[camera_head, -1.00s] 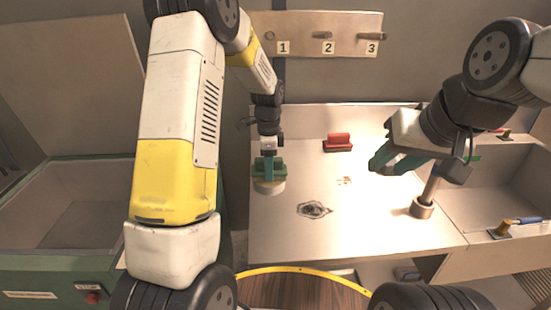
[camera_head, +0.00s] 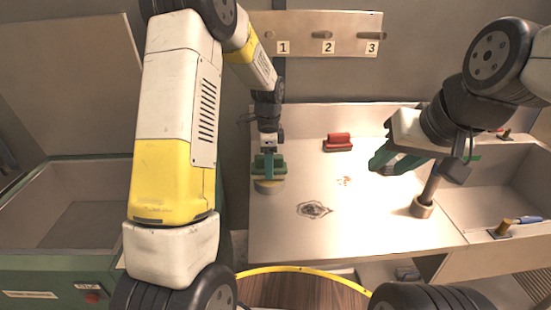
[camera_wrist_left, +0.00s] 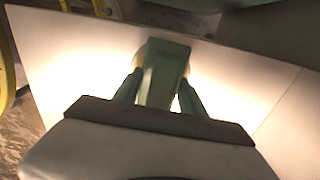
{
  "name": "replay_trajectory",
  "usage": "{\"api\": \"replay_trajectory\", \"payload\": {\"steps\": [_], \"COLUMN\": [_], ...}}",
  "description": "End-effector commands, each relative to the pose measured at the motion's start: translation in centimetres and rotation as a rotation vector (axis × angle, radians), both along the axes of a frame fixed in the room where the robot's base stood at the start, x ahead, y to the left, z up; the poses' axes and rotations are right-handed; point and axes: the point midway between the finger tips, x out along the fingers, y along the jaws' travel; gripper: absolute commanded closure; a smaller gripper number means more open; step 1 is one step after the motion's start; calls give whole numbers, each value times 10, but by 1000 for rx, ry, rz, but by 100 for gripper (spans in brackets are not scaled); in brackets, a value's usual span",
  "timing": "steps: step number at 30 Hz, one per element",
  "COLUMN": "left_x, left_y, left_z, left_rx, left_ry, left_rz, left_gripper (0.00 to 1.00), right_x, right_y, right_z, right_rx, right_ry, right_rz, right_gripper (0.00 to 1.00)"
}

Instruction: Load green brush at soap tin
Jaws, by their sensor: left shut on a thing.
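The green brush (camera_head: 257,164) is in my left gripper (camera_head: 269,166), at the left edge of the white bench. In the left wrist view the brush's green block (camera_wrist_left: 163,72) stands between the two fingers of the left gripper (camera_wrist_left: 155,92), which is shut on it. A round pale tin, which looks like the soap tin (camera_head: 270,187), is directly under the brush. I cannot tell whether the brush's underside touches the tin's contents. My right gripper (camera_head: 394,162) is over the right part of the bench, empty, its fingers apart.
A red brush (camera_head: 338,142) lies at the back of the bench (camera_head: 300,235). A numbered peg board (camera_head: 300,33) hangs behind.

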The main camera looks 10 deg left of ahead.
Motion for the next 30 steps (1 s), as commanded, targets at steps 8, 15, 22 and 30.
{"api": "replay_trajectory", "payload": {"steps": [8,15,22,30], "left_x": [1,1,1,1], "left_y": [0,0,0,0], "left_z": [24,44,59,60], "left_rx": [0,0,0,0], "left_ry": [-4,-4,-4,-3], "left_rz": [1,1,1,1], "left_gripper": [84,84,84,84], "right_x": [0,0,0,0], "right_y": [0,0,0,0], "right_z": [0,0,0,0], "right_rx": [0,0,0,0], "right_ry": [0,0,0,0], "right_rz": [0,0,0,0], "right_gripper": [64,64,64,64]}}
